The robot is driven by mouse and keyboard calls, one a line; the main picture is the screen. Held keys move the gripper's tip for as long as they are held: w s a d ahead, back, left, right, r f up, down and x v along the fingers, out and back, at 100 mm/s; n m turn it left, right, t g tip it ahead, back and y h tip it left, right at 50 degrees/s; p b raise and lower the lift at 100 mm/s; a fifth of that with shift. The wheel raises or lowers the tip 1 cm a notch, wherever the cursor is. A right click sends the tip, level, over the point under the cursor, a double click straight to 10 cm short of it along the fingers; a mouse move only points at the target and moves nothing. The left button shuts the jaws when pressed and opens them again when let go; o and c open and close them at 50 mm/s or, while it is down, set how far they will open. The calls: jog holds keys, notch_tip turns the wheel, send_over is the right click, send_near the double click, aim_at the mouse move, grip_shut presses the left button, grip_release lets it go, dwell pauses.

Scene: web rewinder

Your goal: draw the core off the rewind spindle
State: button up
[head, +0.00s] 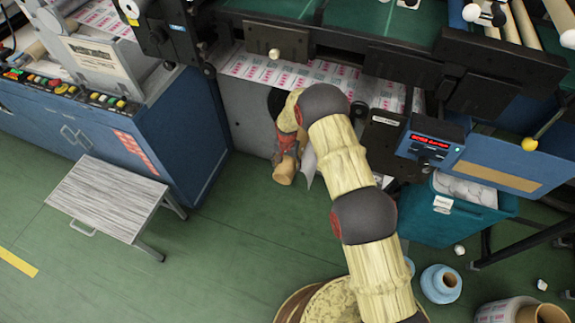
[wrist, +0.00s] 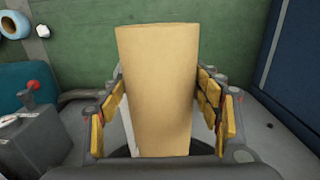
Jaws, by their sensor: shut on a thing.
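The core (wrist: 157,85) is a plain tan cardboard tube standing large in the middle of the wrist view. The yellow-padded fingers of my gripper (wrist: 162,108) lie along its left and right sides and are shut on it. In the head view, the core's end (head: 284,173) pokes out below my gripper (head: 289,150), in front of the machine's grey side plate (head: 247,120). My arm covers much of this spot. I cannot make out the rewind spindle, nor tell whether the core is still around it.
A white sheet (head: 309,166) hangs just right of the gripper. A teal bin (head: 440,215), a blue roll (head: 441,283) and a control box (head: 430,143) are on the right.

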jog(key=s+a+p, duration=0.3)
jog(key=s+a, duration=0.1)
jog(key=s, duration=0.9)
jog(key=s+a+p, duration=0.3)
jog(key=s+a, duration=0.2)
jog(key=s, duration=0.8)
jog(key=shift+a, duration=0.25)
dwell(0.4)
jog(key=shift+s, duration=0.1)
